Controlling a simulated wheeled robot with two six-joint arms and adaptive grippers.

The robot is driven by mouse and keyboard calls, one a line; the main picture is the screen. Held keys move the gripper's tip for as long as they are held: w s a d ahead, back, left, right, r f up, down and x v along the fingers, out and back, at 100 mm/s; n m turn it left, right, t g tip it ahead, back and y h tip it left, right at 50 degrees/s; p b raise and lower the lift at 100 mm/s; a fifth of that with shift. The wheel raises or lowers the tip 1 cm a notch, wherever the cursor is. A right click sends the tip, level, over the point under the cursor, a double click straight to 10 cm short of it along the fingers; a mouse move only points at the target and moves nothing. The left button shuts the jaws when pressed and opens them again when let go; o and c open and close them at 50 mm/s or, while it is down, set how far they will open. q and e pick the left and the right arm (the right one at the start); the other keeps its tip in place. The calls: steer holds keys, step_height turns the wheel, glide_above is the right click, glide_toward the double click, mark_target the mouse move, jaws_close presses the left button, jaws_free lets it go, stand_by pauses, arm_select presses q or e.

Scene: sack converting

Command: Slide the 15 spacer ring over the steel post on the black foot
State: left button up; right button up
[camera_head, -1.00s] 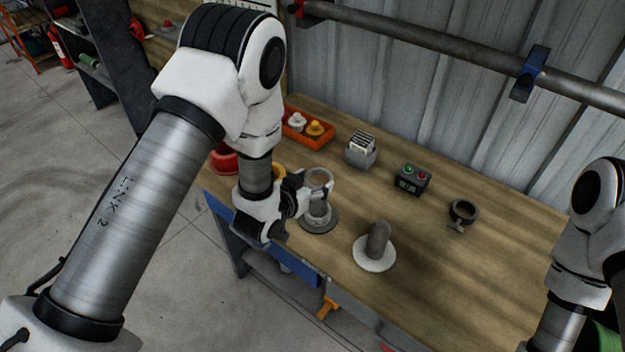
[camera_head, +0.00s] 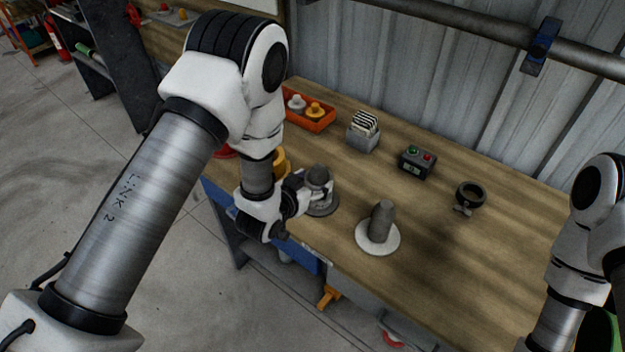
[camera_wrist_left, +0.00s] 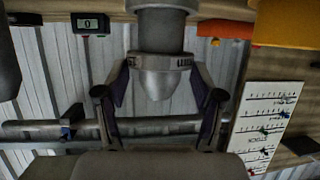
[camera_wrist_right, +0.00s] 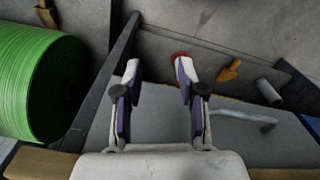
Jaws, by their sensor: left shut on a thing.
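My left gripper (camera_head: 312,191) is shut on the grey spacer ring (camera_wrist_left: 160,60). The ring is around the steel post (camera_head: 318,174), whose rounded tip sticks out past it. In the left wrist view, the post (camera_wrist_left: 160,30) runs through the ring between my fingers. The ring is held partway down the post, above the black foot (camera_head: 326,210). A pale collar (camera_wrist_left: 165,5) shows lower on the post. The number on the ring cannot be read. My right gripper (camera_wrist_right: 160,85) is open and empty, away from the post.
A second grey post (camera_head: 382,218) on a white disc (camera_head: 378,243) stands to the right. Behind are a dark ring clamp (camera_head: 469,194), a button box (camera_head: 416,162), a card holder (camera_head: 363,138) and an orange tray (camera_head: 318,123). The table's right side is clear.

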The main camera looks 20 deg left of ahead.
arm_select(q)
steer(key=shift+f, duration=0.35)
steer(key=o, duration=1.4)
steer(key=v, duration=0.7)
steer(key=shift+s, duration=0.25)
steer(key=shift+a, duration=0.1)
